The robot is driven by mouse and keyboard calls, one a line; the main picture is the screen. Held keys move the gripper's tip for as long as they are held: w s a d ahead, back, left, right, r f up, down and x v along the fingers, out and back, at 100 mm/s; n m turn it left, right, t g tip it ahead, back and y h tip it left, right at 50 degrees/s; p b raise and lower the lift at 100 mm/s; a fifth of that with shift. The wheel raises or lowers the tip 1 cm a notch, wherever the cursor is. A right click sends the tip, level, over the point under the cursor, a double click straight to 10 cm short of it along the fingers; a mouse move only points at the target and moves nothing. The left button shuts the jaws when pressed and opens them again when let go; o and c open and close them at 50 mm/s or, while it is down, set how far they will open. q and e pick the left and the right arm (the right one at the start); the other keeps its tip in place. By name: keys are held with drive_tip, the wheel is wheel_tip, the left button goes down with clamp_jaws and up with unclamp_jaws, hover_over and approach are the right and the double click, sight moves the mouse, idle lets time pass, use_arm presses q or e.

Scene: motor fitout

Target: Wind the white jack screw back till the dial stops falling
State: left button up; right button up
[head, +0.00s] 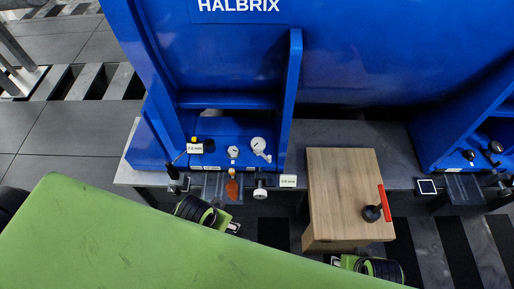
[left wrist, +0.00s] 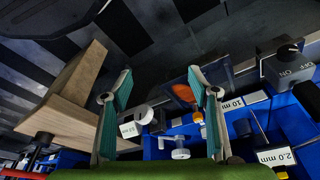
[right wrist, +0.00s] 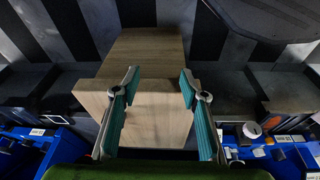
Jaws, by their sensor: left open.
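The white jack screw (head: 260,190) has a round white head and sticks out at the front of the blue motor's foot (head: 215,130). In the left wrist view its white head (left wrist: 143,115) shows between the fingers, apart from both. My left gripper (left wrist: 160,73) is open and empty. A white-faced dial (head: 258,144) stands on the foot behind the screw, and a smaller dial (head: 233,152) stands left of it; I cannot read their needles. My right gripper (right wrist: 159,72) is open and empty, facing the wooden block (right wrist: 150,95).
An orange tag or handle (head: 232,188) hangs just left of the screw. Small labels (head: 288,181) stand nearby. My green arm covers the lower left of the head view.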

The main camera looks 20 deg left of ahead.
use_arm(q)
drive_tip(key=w+d+r+m+h+b, duration=0.2)
drive_tip(key=w+d+r+m+b, duration=0.15)
drive_tip(key=w+r, duration=0.2)
use_arm(e)
drive_tip(key=w+v, duration=0.1)
drive_tip(key=v, duration=0.7)
use_arm(q)
drive_tip(key=m+h, duration=0.1)
drive_tip(key=m, duration=0.4)
approach(258, 143)
drive_tip(key=shift+g, duration=0.3)
drive_tip(key=b+x, duration=0.1)
drive_tip(key=x, duration=0.1)
drive_tip(key=b+x, duration=0.2)
drive_tip(key=x, duration=0.1)
drive_tip(key=b+x, duration=0.2)
drive_tip(key=x, duration=0.1)
drive_tip(key=shift+w, duration=0.35)
drive_tip(key=shift+d+f, duration=0.1)
drive_tip(key=shift+f, duration=0.1)
use_arm(e)
drive_tip(key=w+a+r+t+y, duration=0.1)
drive_tip(key=w+a+r+t, duration=0.2)
drive_tip(key=w+t, duration=0.3)
drive_tip(key=shift+w+r, duration=0.25)
drive_tip(key=shift+w, duration=2.3)
drive_tip(key=shift+a, duration=0.1)
use_arm(q)
drive_tip(key=c, duration=1.1)
